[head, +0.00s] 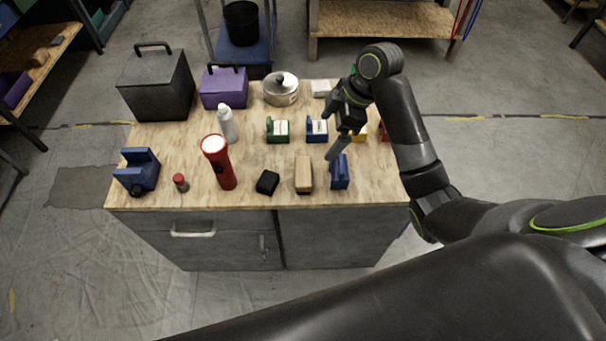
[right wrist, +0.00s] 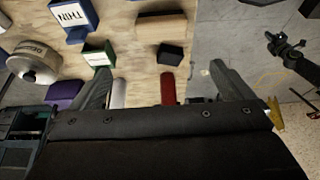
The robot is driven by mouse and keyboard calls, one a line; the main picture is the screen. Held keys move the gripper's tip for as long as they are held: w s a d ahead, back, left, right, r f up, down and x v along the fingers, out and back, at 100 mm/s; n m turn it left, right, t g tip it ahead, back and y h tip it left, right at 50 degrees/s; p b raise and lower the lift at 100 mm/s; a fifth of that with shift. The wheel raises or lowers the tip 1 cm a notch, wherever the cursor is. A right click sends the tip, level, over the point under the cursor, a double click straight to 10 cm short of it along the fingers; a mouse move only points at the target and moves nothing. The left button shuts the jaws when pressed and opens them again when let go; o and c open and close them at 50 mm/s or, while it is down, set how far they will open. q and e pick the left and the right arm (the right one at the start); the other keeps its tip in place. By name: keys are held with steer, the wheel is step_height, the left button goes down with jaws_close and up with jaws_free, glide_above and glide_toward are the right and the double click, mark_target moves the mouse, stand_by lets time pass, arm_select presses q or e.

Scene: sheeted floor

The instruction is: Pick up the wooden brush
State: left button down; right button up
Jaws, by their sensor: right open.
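The wooden brush (head: 303,174) is a light tan block near the front edge of the wooden tabletop, between a black block and a blue holder. In the right wrist view the brush (right wrist: 162,27) shows beyond the fingers, near the top. My right gripper (head: 335,152) is above the table, behind and to the right of the brush, apart from it. In the right wrist view its two fingers (right wrist: 163,80) are spread wide with nothing held. A dark jointed part at the right of that view looks like my left gripper (right wrist: 290,50); its jaws are unclear.
On the workbench (head: 165,190) stand a red flashlight (head: 219,163), a black block (head: 267,182), a blue holder (head: 340,172), a white bottle (head: 227,124), a pot (head: 281,89) and a purple box (head: 223,88). Bare wood lies behind the brush.

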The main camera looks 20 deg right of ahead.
steer(key=b, duration=0.2)
glide_toward(303, 171)
steer(key=x, duration=0.4)
steer(key=shift+w+a+f, duration=0.15)
steer(key=shift+x, duration=2.9)
steer(key=c, duration=0.7)
step_height(303, 171, up, 10)
steer(key=shift+c, duration=0.2)
